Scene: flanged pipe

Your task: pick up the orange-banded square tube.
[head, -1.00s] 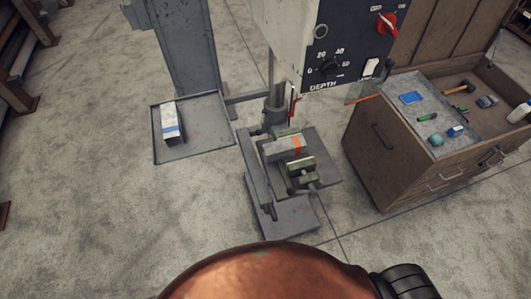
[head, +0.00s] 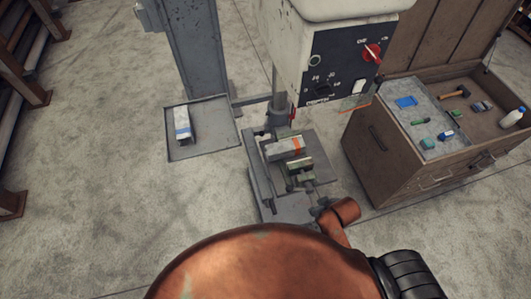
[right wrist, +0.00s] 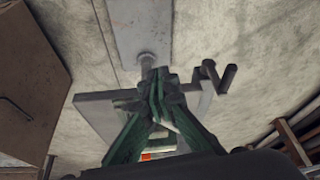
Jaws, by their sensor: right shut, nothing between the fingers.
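The orange-banded square tube (head: 284,149) is pale grey and lies in the vise (head: 299,171) on the drill press table. In the right wrist view a small orange patch of the tube (right wrist: 147,156) shows low between the fingers; the rest is hidden. My right gripper (head: 319,206) is at the front right of the press table, apart from the tube. In the right wrist view its green fingers (right wrist: 158,88) meet at the tips, with nothing between them. My left gripper is in neither view now.
A blue-banded tube (head: 183,125) lies on a grey floor tray (head: 212,148) at the left. The drill press head (head: 325,50) hangs above and behind the vise. A wooden cabinet (head: 382,160) with several tools stands at the right.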

